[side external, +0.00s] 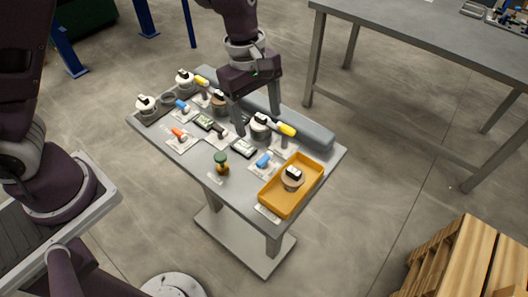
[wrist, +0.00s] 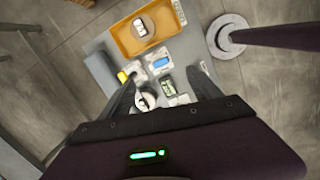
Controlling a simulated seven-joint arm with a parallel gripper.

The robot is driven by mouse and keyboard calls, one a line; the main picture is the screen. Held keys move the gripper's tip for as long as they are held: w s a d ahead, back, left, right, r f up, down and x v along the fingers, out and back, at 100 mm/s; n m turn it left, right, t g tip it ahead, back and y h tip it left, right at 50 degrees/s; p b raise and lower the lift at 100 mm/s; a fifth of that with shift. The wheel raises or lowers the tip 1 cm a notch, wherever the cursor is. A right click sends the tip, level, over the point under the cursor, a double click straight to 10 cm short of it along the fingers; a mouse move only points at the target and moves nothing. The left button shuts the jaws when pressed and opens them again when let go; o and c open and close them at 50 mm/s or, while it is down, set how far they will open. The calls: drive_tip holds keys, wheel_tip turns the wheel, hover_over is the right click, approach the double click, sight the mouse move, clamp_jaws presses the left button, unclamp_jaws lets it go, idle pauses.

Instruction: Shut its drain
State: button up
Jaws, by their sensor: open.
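My gripper (side external: 257,122) is open above the middle of the small grey table, its two fingers spread around a white-and-black topped unit (side external: 260,122). In the wrist view the gripper (wrist: 163,80) is also open, and the unit (wrist: 145,100) lies between the fingers, nearer the left one. I cannot tell whether a finger touches it. Beside it is a yellow handle (side external: 286,129), also in the wrist view (wrist: 122,77). A blue handle (side external: 264,160) on a pale plate is nearby, also in the wrist view (wrist: 160,63). I cannot tell which part is the drain.
An orange tray (side external: 270,203) holds a round unit (side external: 292,175). A green-and-yellow knob (side external: 221,163) stands near the front edge. Another blue handle (side external: 183,106), an orange handle (side external: 179,132) and another yellow handle (side external: 202,81) are farther left. A long grey bar (side external: 310,130) runs along the back.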

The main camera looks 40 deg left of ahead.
sight(264, 157)
drive_tip(key=f+n, duration=0.1)
drive_tip(key=f, duration=0.1)
drive_tip(key=w+f+y, duration=0.1)
drive_tip(key=f, duration=0.2)
drive_tip(key=f+n, duration=0.1)
drive_tip(key=f, duration=0.2)
drive_tip(key=shift+w+d+n, duration=0.15)
drive_tip(key=shift+w+n, duration=0.15)
drive_tip(key=shift+w, duration=0.1)
wheel_tip(264, 157, down, 7)
drive_tip(key=shift+r, duration=0.15)
drive_tip(key=c, duration=1.4)
